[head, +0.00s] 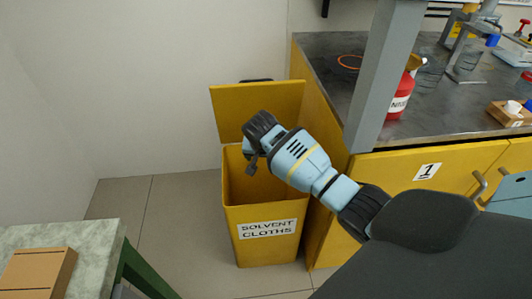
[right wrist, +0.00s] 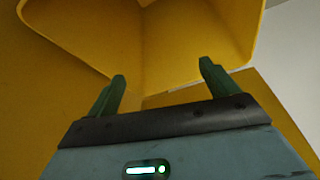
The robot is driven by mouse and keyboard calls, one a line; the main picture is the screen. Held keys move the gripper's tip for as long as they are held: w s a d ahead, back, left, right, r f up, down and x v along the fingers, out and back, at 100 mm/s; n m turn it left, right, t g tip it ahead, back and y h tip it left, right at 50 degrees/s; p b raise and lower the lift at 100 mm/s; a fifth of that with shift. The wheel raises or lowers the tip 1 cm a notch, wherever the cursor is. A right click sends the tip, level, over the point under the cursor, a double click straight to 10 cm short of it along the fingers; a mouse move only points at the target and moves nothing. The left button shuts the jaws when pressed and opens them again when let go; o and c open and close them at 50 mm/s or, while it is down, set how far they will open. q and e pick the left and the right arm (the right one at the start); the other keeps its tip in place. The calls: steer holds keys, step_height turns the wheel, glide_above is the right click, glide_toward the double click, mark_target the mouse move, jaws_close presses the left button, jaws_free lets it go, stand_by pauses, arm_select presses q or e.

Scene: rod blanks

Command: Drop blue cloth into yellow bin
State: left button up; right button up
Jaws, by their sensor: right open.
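The yellow bin (head: 266,222), labelled "SOLVENT CLOTHS", stands on the floor with its lid (head: 240,106) raised at the back. My right gripper (head: 252,160) is over the bin's opening, pointing down. In the right wrist view, the right gripper (right wrist: 162,72) has its two fingers apart with nothing between them. The bin's yellow walls (right wrist: 190,40) fill most of that view. No blue cloth shows in either view; the bin's bottom is hidden in the head view. My left gripper is out of view.
A yellow cabinet with a dark worktop (head: 440,115) stands right of the bin, with a grey post (head: 385,75) and a red bottle (head: 400,95). A table (head: 95,240) with a brown box (head: 38,272) is at lower left. Floor between is clear.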

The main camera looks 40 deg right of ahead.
steer(key=v, duration=0.2)
steer(key=shift+s+r+p, duration=0.15)
steer(key=shift+r+p, duration=0.2)
stand_by(0.4)
steer(key=shift+a, duration=0.1)
